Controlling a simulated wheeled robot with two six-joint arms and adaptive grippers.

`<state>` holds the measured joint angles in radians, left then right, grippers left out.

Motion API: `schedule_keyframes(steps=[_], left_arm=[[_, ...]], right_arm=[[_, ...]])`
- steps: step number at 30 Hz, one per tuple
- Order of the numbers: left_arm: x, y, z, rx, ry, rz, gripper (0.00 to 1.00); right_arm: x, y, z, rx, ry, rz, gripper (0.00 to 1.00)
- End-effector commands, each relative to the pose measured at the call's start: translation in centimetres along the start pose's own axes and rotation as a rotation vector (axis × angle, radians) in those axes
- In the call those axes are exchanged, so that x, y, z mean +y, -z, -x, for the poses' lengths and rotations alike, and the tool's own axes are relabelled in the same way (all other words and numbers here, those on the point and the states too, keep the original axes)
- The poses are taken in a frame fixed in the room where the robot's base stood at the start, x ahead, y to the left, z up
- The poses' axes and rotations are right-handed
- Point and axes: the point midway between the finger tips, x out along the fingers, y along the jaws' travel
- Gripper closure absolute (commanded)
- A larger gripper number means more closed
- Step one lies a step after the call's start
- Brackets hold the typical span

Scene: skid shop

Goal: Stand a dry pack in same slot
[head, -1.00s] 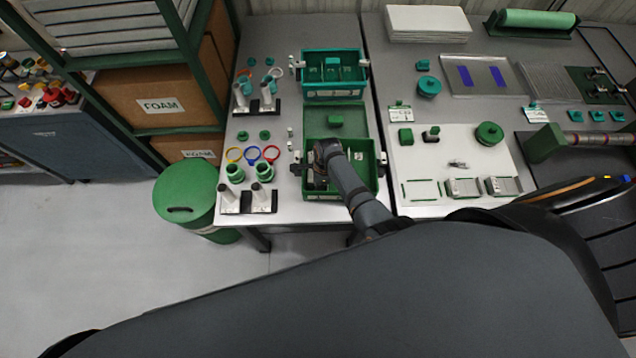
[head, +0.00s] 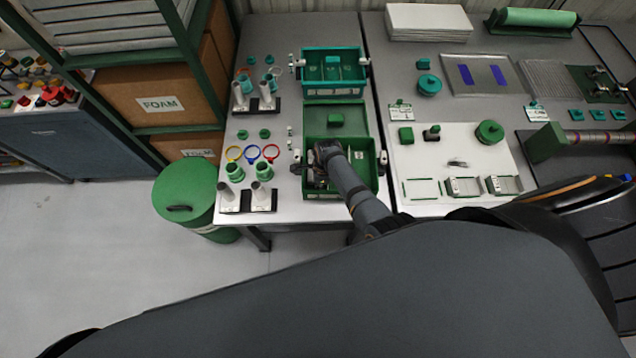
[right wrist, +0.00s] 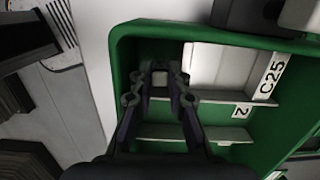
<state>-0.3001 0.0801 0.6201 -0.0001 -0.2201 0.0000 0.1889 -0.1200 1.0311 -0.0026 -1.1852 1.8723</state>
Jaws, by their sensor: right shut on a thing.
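My right gripper (head: 318,180) is inside the near green bin (head: 364,143), at its left part, with the arm coming over the bin's front. In the right wrist view the gripper (right wrist: 160,82) reaches down between the bin's walls (right wrist: 124,82). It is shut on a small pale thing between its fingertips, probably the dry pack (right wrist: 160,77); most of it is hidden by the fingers. Cross dividers (right wrist: 205,133) split the bin into slots, with labels "2" and "C25" on the right. I cannot tell whether the pack touches the slot floor. My left gripper is not in view.
A teal bin (head: 333,92) stands behind, past a green panel with a small block (head: 336,120). Stands with cylinders (head: 249,200) and coloured rings (head: 252,153) are left of the bin. A white mat (head: 455,150) with parts lies to the right.

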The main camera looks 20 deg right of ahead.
Motion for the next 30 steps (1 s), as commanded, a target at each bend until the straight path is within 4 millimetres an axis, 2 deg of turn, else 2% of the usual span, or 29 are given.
schedule_keyframes(steps=[6,7,12,24,25,27,30], left_arm=[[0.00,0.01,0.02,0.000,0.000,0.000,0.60],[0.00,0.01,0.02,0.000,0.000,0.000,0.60],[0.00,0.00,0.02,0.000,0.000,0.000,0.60],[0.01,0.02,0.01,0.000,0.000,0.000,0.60],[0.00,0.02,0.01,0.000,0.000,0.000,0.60],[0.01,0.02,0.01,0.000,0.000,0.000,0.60],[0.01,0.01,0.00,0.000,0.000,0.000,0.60]], right_arm=[[-0.02,0.01,-0.03,0.000,0.000,0.000,1.00],[-0.01,0.01,-0.03,0.000,0.000,0.000,0.80],[0.04,0.01,-0.05,0.000,-0.001,0.000,0.58],[0.42,0.03,-0.25,0.001,-0.010,-0.001,0.58],[0.44,0.04,-0.26,0.001,-0.011,-0.001,0.67],[0.47,0.04,-0.28,0.001,-0.011,-0.001,0.58],[0.51,0.05,-0.30,0.001,-0.012,-0.001,0.56]])
